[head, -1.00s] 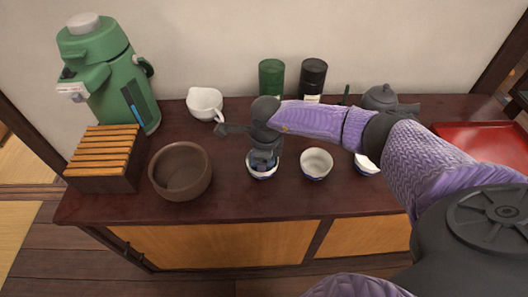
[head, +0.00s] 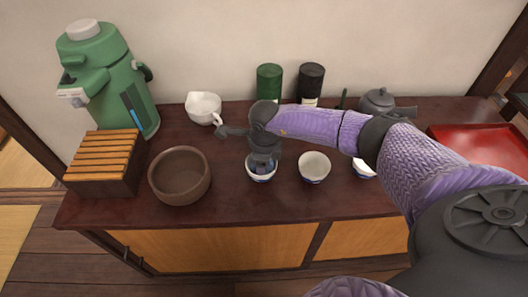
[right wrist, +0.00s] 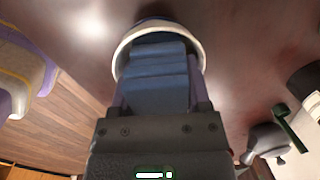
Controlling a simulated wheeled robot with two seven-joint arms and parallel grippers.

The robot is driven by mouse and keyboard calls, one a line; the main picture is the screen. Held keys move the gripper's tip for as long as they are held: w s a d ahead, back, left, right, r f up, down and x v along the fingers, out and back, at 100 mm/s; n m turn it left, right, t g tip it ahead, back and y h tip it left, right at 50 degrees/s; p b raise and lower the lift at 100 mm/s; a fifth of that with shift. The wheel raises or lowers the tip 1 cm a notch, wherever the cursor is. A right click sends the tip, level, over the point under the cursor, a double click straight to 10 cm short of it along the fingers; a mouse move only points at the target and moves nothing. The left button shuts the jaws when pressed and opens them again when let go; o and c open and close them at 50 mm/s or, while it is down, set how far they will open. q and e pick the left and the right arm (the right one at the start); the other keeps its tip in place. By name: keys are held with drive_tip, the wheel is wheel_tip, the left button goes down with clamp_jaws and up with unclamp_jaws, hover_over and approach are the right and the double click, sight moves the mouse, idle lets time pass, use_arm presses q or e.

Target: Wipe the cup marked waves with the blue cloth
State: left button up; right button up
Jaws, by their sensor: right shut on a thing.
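A small white and blue cup (head: 262,177) stands on the dark wooden cabinet top, leftmost of several similar cups. My right gripper (head: 263,163) points down into it, shut on the folded blue cloth. In the right wrist view, the blue cloth (right wrist: 155,80) lies between the fingers and its end is inside the rim of the cup (right wrist: 120,50). The gripper hides most of the cloth in the head view. The mark on this cup cannot be read here. My left gripper is not in view.
Another cup (head: 314,167) stands just right, and a third (head: 363,169) is partly behind my right arm. A brown bowl (head: 180,177) is at left, a white spouted pitcher (head: 203,107) behind. Dark teapot (head: 378,101), canisters (head: 269,82) and red tray (head: 475,142) stand farther right.

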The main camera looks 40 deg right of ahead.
drive_tip(key=m, duration=0.2)
drive_tip(key=shift+r+m+p, duration=0.3)
drive_tip(key=shift+m, duration=0.1)
drive_tip(key=shift+w+f+m+h, duration=0.1)
drive_tip(key=shift+f+m+h, duration=0.2)
drive_tip(key=shift+m, duration=0.7)
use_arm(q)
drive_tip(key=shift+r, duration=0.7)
use_arm(e)
drive_tip(key=n+b, duration=0.1)
drive_tip(key=n, duration=0.2)
drive_tip(key=shift+f, duration=0.15)
drive_tip(key=n+b, duration=0.1)
drive_tip(key=n, duration=0.2)
drive_tip(key=n+y+b, duration=0.1)
drive_tip(key=n+b, duration=0.1)
drive_tip(key=n, duration=0.2)
drive_tip(key=shift+a+f+n, duration=0.2)
drive_tip(key=shift+n, duration=0.1)
drive_tip(key=shift+n+b, duration=0.45)
drive_tip(key=shift+n, duration=0.65)
drive_tip(key=shift+a+r+n+y, duration=0.1)
drive_tip(key=shift+r+n+y, duration=0.1)
drive_tip(key=shift+n+y, duration=0.15)
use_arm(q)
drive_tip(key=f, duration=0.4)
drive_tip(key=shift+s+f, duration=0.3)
use_arm(e)
drive_tip(key=shift+r, duration=0.15)
